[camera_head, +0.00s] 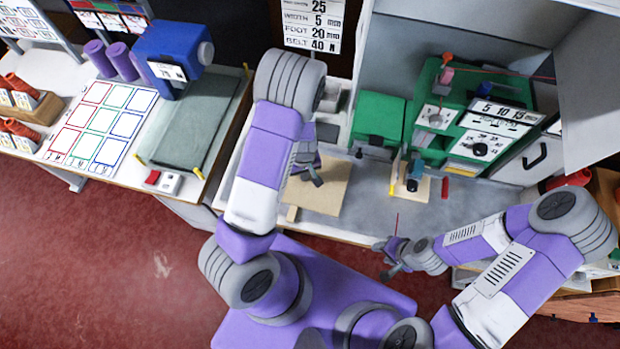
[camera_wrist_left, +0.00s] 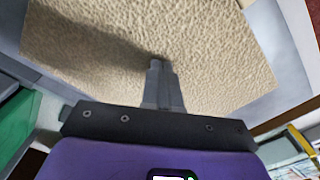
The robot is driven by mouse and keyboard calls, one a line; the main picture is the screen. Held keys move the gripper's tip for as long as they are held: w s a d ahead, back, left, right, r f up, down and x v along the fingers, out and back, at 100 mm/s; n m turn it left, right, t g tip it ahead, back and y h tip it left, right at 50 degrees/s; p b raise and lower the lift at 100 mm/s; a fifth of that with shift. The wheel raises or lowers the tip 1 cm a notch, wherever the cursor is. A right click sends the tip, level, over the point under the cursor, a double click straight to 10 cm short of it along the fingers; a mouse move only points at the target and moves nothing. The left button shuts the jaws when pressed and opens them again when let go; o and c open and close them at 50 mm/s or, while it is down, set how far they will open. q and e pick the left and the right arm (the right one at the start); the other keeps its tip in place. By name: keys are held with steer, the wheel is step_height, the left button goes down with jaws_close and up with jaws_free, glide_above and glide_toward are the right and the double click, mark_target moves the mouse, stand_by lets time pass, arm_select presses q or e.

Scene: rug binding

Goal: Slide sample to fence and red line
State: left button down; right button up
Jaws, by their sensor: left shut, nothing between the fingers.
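The sample, a beige textured square (camera_head: 332,190), lies flat on the grey work surface at centre. It fills much of the left wrist view (camera_wrist_left: 225,50). My left gripper (camera_head: 317,181) is over the sample, with its fingers together and empty. In the left wrist view the closed fingertips (camera_wrist_left: 157,66) point at the sample's face; I cannot tell whether they touch. A thin red line (camera_head: 397,223) shows near the front edge, right of the sample. My right gripper (camera_head: 383,261) is apart from the sample, in front of the work surface, with its fingers spread. I cannot make out the fence for certain.
A green machine (camera_head: 455,110) with a teal foot (camera_head: 414,172) over a pale plate stands right of the sample. A green box (camera_head: 378,120) is behind. A small red post (camera_head: 445,188) stands further right. Grey surface between sample and foot is clear.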

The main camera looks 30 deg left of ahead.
arm_select(q)
steer(key=shift+w+d+f+p, duration=0.1)
steer(key=shift+w+d+p, duration=0.15)
steer(key=shift+d, duration=0.55)
steer(key=shift+w+d+p, duration=0.15)
steer(key=shift+d+p, duration=0.1)
steer(key=shift+d, duration=0.95)
arm_select(e)
steer(key=shift+a+r, duration=0.1)
steer(key=shift+r, duration=0.15)
steer(key=shift+r, duration=0.1)
